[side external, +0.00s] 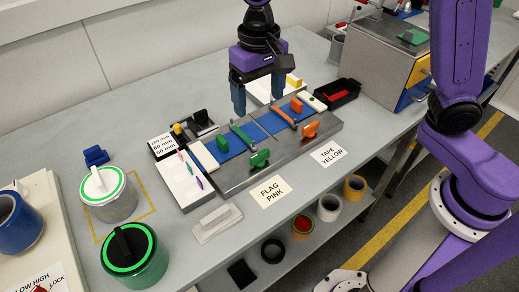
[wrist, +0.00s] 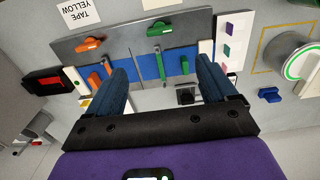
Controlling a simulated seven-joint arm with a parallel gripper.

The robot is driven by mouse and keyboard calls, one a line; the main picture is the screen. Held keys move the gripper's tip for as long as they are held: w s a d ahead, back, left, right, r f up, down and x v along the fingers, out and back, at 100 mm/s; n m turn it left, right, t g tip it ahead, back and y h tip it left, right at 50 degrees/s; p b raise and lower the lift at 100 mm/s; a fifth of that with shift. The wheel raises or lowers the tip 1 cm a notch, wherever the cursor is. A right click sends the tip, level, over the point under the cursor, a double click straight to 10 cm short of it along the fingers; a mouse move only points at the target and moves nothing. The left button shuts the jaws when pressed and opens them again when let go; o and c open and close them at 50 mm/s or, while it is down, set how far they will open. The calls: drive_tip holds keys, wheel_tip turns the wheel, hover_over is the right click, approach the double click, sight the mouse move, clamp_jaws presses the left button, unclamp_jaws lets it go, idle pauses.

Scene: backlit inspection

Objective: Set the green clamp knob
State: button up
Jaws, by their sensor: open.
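The green clamp knob (side external: 260,158) sits at the near end of a thin green-tipped bar across a blue strip on the grey fixture plate (side external: 229,186). In the wrist view the knob (wrist: 160,28) is at the top middle, beyond my fingertips. A separate green block (side external: 222,143) stands left of the bar. My gripper (side external: 258,102) is open and empty, with blue fingers pointing down above the back of the fixture. In the wrist view the fingers (wrist: 160,72) are wide apart with the bar's far end between them. Nothing touches the knob.
An orange knob (side external: 310,130) and orange block (side external: 296,105) are right of the green ones. A white panel with coloured tabs (side external: 180,185) is at left. A black tray (side external: 338,93) stands behind right. Labels reading FLAG PINK (side external: 270,191) and TAPE YELLOW (side external: 329,154) lie in front.

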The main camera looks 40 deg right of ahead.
sight(259, 153)
wheel_tip(259, 153, down, 16)
drive_tip(key=shift+f, duration=0.2)
idle(0.4)
drive_tip(key=c, duration=1.1)
